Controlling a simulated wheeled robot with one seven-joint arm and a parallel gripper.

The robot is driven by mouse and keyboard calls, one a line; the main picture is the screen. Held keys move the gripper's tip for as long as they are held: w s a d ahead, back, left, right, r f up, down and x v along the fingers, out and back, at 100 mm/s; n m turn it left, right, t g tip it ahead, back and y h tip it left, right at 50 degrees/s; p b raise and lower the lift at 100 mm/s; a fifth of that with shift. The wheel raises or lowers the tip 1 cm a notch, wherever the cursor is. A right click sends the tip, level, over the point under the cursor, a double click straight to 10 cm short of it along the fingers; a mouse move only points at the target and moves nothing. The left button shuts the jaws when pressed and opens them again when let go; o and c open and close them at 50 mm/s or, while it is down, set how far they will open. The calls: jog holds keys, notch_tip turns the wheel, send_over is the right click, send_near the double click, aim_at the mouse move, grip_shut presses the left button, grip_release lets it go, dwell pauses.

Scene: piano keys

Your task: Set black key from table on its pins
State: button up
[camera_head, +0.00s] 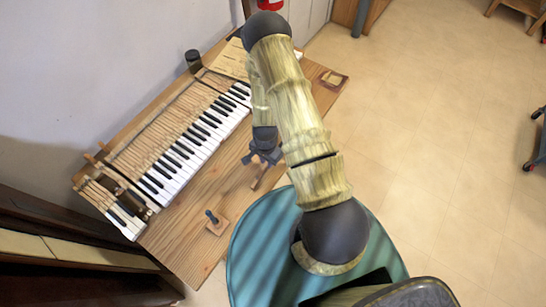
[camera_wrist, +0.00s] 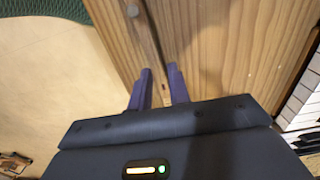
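My gripper (camera_head: 262,157) is over the front part of the wooden table, to the right of the piano keyboard (camera_head: 190,150). Pins are too small to see.
A small wooden block with a dark blue handle (camera_head: 213,220) stands at the table's front left. A dark cylinder (camera_head: 193,58) stands at the back. Another small wooden piece (camera_head: 333,79) lies at the right end. Bare tabletop (camera_head: 185,240) runs along the front.

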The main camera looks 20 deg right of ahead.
jog(key=shift+f, duration=0.3)
grip_shut()
jog(key=shift+r+p, duration=0.95)
jog(key=shift+r, duration=0.85)
notch_tip(320, 180, up, 5)
jog(key=p, duration=0.3)
